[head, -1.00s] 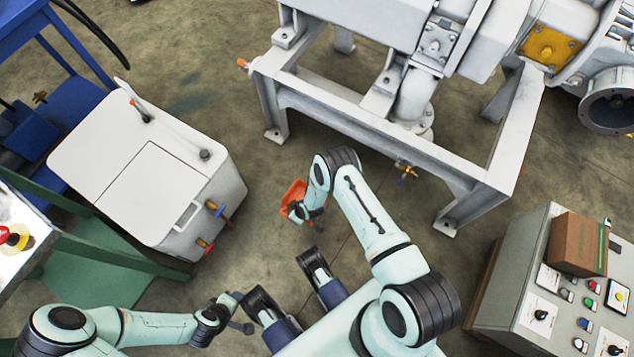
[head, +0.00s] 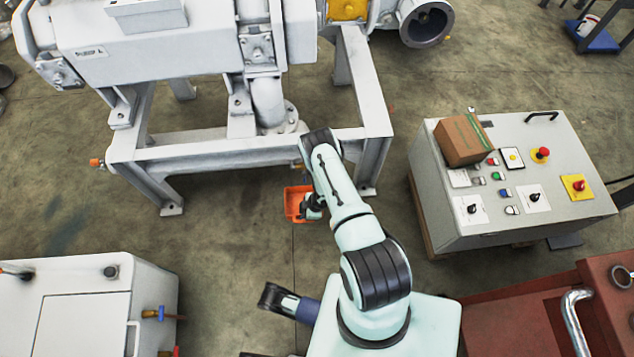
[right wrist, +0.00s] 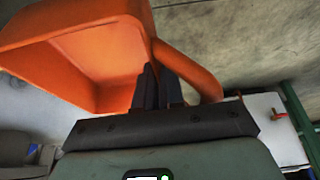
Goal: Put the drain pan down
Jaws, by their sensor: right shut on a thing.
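The drain pan (head: 292,203) is an orange, open, box-like pan with a handle. In the head view it is in front of the grey machine frame, near the valve under its front beam. My right gripper (head: 314,207) is at the pan's right side. In the right wrist view the gripper (right wrist: 158,88) is shut on the pan's curved handle, and the pan (right wrist: 95,60) fills the upper left. I cannot tell how high above the floor the pan is.
The grey machine frame (head: 215,150) stands just behind the pan. A control cabinet (head: 470,215) with a cardboard box (head: 462,140) is to the right. A white tank (head: 85,310) with valves is at lower left. Concrete floor (head: 225,260) is free left of the pan.

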